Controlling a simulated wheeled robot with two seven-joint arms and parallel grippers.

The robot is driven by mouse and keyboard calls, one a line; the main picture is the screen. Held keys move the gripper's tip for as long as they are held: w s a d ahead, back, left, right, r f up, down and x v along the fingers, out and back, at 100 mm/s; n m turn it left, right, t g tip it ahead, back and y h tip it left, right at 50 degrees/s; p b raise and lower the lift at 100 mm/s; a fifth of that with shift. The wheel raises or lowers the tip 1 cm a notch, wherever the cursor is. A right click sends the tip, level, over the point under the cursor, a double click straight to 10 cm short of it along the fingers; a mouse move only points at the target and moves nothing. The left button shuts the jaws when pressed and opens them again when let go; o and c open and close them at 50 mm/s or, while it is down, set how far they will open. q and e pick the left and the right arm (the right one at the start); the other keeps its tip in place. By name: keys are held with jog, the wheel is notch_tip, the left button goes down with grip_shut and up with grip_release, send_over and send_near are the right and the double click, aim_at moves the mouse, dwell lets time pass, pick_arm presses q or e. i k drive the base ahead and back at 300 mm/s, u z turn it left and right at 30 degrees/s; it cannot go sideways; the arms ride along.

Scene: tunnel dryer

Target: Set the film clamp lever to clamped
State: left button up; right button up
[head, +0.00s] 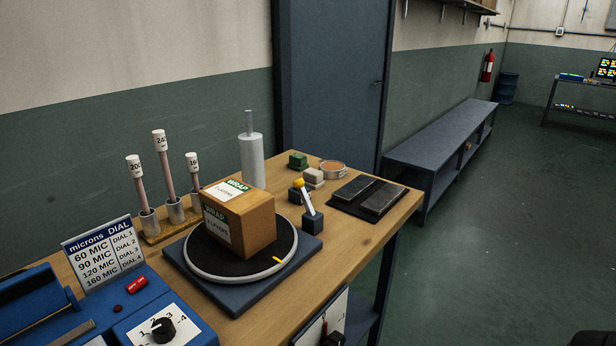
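A short lever with a white shaft and yellow knob (304,192) stands tilted on a small dark blue block (312,223), beside the turntable's right corner; its knob leans up and to the left. I see no label on it, so I cannot tell from the picture whether it is the film clamp lever or which position is clamped. A white panel (308,334) with a red-marked dark part hangs at the bench's front edge, cut by the frame bottom.
A cardboard box (253,222) sits on the round black turntable (204,262). A grey roll (251,160) stands behind it. A blue dial unit (184,318) is at front left. Dark flat pads (382,200) lie at the right end.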

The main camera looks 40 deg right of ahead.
aim_at(298, 184)
jog(key=z, duration=3.3)
jog(key=i, duration=2.35)
jog(key=u, duration=4.15)
